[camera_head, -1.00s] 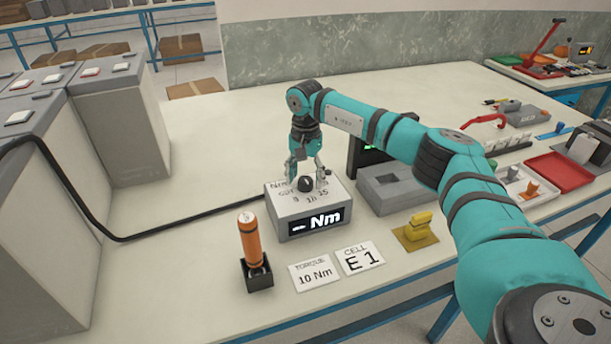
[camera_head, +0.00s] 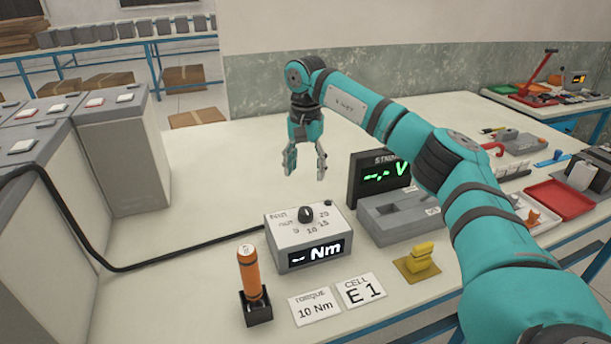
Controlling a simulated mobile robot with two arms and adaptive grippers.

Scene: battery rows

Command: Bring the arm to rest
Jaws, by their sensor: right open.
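My right arm (camera_head: 400,130) comes in from the lower right. Its gripper (camera_head: 305,172) points down, open and empty, in the air above and behind the torque box. The grey torque box (camera_head: 275,247) has a black dial knob (camera_head: 306,214) on top and a display reading "-- Nm"; the gripper is apart from it. My left gripper is not in view.
An orange screwdriver (camera_head: 249,272) stands in a black holder beside cards reading "10 Nm" (camera_head: 315,306) and "E 1" (camera_head: 361,291). A voltage display (camera_head: 372,182) and yellow piece (camera_head: 421,257) are to the right. Grey battery blocks (camera_head: 122,160) stand left; the table's middle-back is clear.

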